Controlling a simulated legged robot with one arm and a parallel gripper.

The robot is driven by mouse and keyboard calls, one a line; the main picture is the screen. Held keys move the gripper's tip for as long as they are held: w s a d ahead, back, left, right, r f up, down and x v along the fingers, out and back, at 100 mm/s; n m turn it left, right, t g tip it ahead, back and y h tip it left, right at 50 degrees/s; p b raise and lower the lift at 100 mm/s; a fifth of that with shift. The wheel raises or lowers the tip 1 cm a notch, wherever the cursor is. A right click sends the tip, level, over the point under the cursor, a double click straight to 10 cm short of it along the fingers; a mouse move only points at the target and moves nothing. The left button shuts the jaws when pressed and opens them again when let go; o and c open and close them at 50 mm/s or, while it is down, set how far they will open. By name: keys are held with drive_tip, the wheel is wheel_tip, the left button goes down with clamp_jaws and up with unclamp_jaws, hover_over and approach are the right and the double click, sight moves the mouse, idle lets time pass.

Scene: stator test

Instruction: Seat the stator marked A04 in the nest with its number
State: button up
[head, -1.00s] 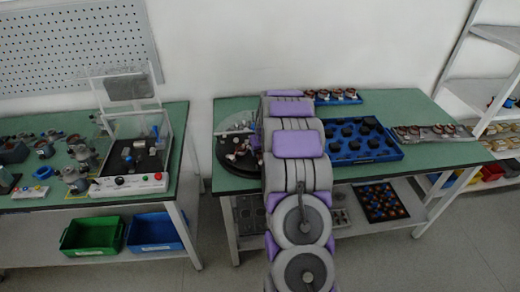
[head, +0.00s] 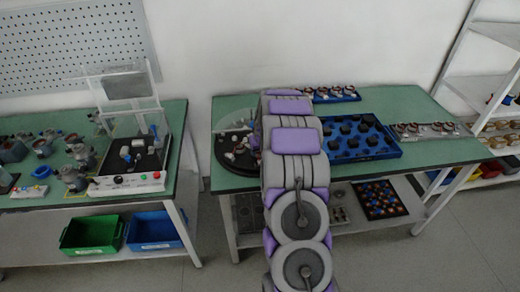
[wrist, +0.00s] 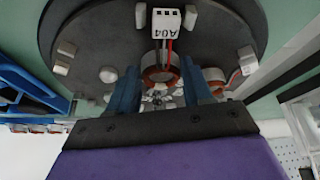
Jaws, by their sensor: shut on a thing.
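The stator (wrist: 160,72), a copper-coloured ring with red wires, sits between the two blue fingers of my gripper (wrist: 160,90) in the wrist view. The gripper is shut on it. The plate also shows in the head view (head: 222,158), at the left end of the right table. There my arm hides the gripper and stator. I cannot tell whether the stator touches the plate.
Another stator (wrist: 246,60) lies right of the gripper. The right table (head: 440,153) bears a blue tray of dark round pieces (head: 392,150), a blue rack (head: 350,98) behind it and a grey strip of stators (head: 425,138). A test fixture (head: 125,183) stands on the left table.

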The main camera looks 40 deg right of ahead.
drive_tip(key=o, duration=1.3)
drive_tip(key=p+v, duration=0.3)
drive_tip(key=v, duration=1.4)
drive_tip(key=shift+s+r+p, duration=0.1)
drive_tip(key=shift+p, duration=0.2)
drive_tip(key=s+a+r+n+g+y, duration=0.15)
drive_tip(key=s+a, duration=0.25)
drive_tip(key=a, duration=0.4)
drive_tip(key=s+a+r, duration=0.3)
drive_tip(key=s+a, duration=0.1)
drive_tip(key=a, duration=0.4)
drive_tip(key=s+a+r+n+g, duration=0.1)
drive_tip(key=s+a+r, duration=0.1)
drive_tip(key=s+a, duration=0.35)
drive_tip(key=s+a+g, duration=0.1)
drive_tip(key=s+a, duration=0.3)
drive_tip(key=s, duration=0.3)
drive_tip(key=s+a+r+g, duration=0.1)
drive_tip(key=s+a, duration=0.3)
drive_tip(key=s, duration=0.4)
drive_tip(key=s+a+n+g, duration=0.1)
drive_tip(key=s+a, duration=0.3)
drive_tip(key=s, duration=0.3)
drive_tip(key=shift+s+a+r+g, duration=0.25)
drive_tip(key=shift+s+a, duration=0.05)
drive_tip(key=shift+a, duration=0.05)
